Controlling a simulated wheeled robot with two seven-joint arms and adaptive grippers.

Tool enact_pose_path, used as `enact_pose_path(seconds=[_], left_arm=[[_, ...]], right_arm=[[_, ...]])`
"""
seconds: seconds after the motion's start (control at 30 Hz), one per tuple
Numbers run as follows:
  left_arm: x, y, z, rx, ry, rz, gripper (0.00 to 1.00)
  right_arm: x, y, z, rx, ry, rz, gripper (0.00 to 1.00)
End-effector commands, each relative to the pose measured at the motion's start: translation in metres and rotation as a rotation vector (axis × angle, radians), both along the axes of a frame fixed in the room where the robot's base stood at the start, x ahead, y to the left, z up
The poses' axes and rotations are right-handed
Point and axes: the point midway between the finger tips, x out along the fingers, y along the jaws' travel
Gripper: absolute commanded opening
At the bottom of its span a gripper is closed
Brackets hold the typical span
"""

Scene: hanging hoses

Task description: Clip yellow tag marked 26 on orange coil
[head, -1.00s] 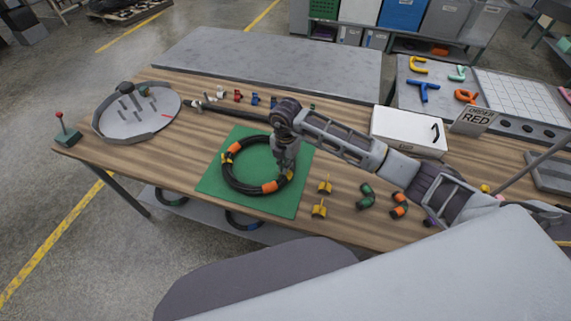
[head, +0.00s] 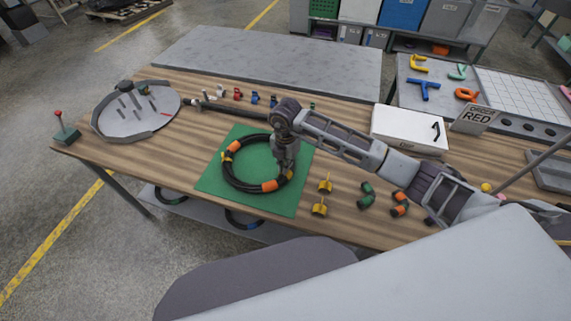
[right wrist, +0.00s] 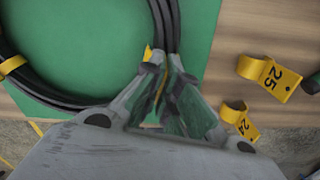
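The coil (head: 229,177) is a black hose ring with orange bands, lying on a green mat (head: 212,182). A yellow tag (right wrist: 160,88) stands edge-on between the fingertips of my right gripper (right wrist: 164,82), at the coil's right side; its number is hidden. The fingers look closed on it, and the fingertips are right at the hose. Whether the tag is fully around the hose I cannot tell. In the head view my right gripper (head: 286,166) reaches down over the coil's right edge. Another yellow clip (right wrist: 12,65) is around the coil's left part. My left gripper is out of view.
Yellow tags marked 25 (right wrist: 272,78) and 24 (right wrist: 240,120) lie right of the mat. Green (head: 366,196) and orange (head: 400,203) clips lie farther right. A white box (head: 408,133) and an "ORDER RED" sign (head: 473,120) stand behind. A round grey tray (head: 137,112) is at left.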

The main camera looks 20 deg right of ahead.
Motion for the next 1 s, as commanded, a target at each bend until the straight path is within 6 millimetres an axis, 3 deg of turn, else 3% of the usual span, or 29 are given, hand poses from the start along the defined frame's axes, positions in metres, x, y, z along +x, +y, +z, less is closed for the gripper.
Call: enact_pose_path(seconds=[0.3,0.53,1.0], left_arm=[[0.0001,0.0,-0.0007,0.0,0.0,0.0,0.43],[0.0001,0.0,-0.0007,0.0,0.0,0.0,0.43],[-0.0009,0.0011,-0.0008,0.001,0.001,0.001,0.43]], right_arm=[[0.0,-0.0001,-0.0013,0.0,0.0,0.0,0.0],[-0.0001,-0.0001,-0.0012,0.0,0.0,0.0,0.3],[0.0004,0.0,0.0027,0.0,-0.001,0.0,0.3]])
